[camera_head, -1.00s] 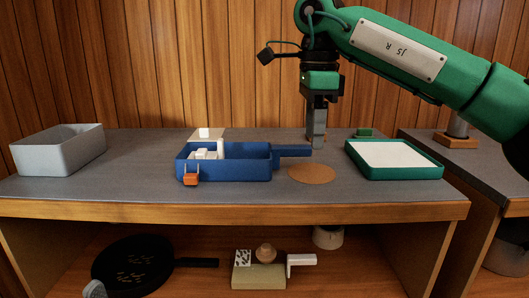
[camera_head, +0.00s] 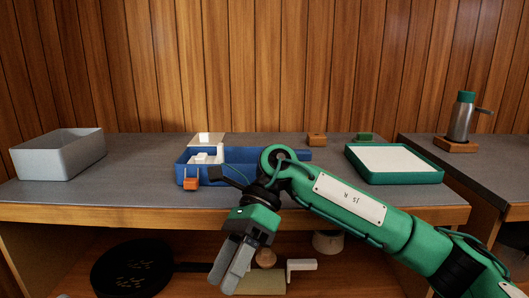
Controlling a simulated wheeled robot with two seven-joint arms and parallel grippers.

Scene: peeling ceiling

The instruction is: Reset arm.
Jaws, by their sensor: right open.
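My right arm comes in from the lower right. Its gripper (camera_head: 232,266) points down and to the left in front of the table's front edge, at the height of the lower shelf. It holds nothing that I can see. The arm covers part of the blue container (camera_head: 232,157) on the table, including much of its right side. My left gripper is not in view.
A grey bin (camera_head: 58,158) stands at the left of the tabletop (camera_head: 120,182). A green-rimmed tray (camera_head: 394,175) is at the right. A metal bottle (camera_head: 462,118) stands on the right-hand table. A black pan (camera_head: 132,268) lies on the lower shelf.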

